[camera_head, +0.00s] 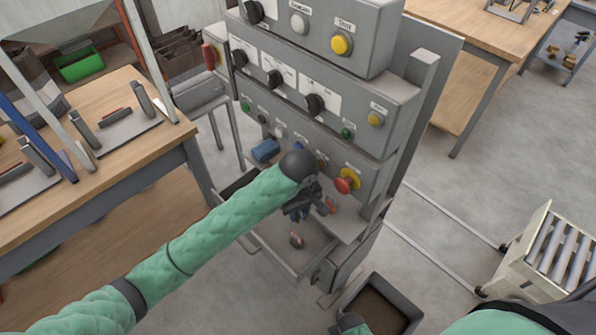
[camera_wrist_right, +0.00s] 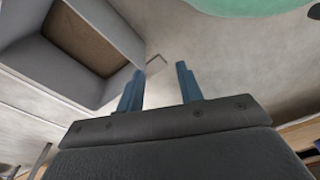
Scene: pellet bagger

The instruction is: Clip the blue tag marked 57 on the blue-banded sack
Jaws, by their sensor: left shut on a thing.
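My left gripper (camera_head: 303,208) is in front of the lower part of the grey control cabinet, over a small grey shelf. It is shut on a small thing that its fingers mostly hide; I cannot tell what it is. A small red piece (camera_head: 330,205) shows just right of it; I cannot tell whether it is touching. A small reddish-brown item (camera_head: 296,240) lies on the shelf below. A blue object (camera_head: 265,150) is at the cabinet's left side. My right gripper (camera_wrist_right: 159,70) is open and empty in the right wrist view. I cannot make out a number 57 or a blue-banded sack.
The control cabinet (camera_head: 350,112) has knobs, buttons and a red stop button (camera_head: 347,181). A wooden bench (camera_head: 95,135) with tools is at left. A dark open bin (camera_head: 382,305) is on the floor; a roller stand (camera_head: 548,255) is at right. Floor between is clear.

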